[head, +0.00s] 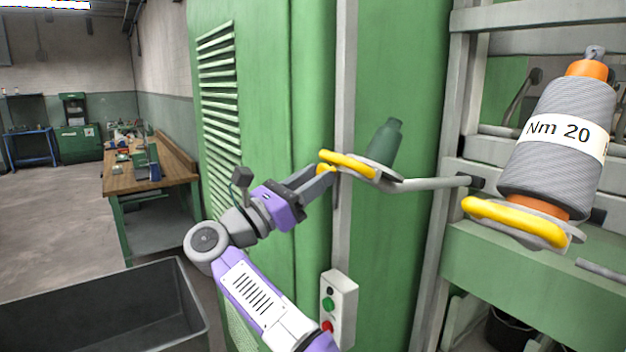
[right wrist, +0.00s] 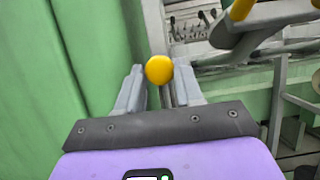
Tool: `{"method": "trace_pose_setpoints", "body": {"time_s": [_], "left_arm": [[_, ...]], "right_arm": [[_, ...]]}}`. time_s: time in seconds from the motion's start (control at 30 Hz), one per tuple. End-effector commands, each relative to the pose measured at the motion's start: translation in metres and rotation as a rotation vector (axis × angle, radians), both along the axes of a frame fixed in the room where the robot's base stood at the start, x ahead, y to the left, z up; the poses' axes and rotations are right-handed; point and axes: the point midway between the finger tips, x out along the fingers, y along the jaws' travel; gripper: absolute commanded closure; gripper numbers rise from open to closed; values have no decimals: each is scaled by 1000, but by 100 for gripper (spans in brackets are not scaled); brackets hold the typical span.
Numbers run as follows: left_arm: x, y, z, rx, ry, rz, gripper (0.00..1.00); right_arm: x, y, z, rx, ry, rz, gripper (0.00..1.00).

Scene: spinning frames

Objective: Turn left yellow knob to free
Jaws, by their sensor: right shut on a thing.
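The left yellow knob (head: 347,165) is a curved yellow handle under a grey disc-shaped holder on a grey arm, with an empty dark green cone on top. My right gripper (head: 324,172) reaches it from the left and is shut on its near end. In the right wrist view, the rounded yellow end of the left yellow knob (right wrist: 159,69) sits between the fingertips of my right gripper (right wrist: 159,84). A second yellow handle (head: 515,222) is at the right, under a grey bobbin (head: 560,140) labelled "Nm 20". My left gripper is not in view.
A green machine cabinet (head: 270,90) stands close behind my right arm. A control box (head: 338,310) with buttons is below the holder. A dark bin (head: 100,310) is at lower left, and a wooden workbench (head: 150,180) stands behind it.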

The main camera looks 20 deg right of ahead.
Motion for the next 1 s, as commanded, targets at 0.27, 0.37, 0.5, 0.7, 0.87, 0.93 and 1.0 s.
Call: {"method": "trace_pose_setpoints", "body": {"time_s": [0.27,0.37,0.5,0.7,0.87,0.93,1.0], "left_arm": [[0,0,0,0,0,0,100],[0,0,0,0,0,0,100],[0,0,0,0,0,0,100],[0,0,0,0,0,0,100],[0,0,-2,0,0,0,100],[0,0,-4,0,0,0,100],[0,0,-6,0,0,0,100]], "right_arm": [[0,0,0,-1,-1,0,49],[0,0,0,-1,-1,2,40],[1,1,0,-2,1,4,40],[1,1,0,-3,2,5,40],[1,6,-4,-4,4,4,40],[-1,11,-7,-4,4,2,40],[-3,18,-12,-3,4,-2,40]]}}
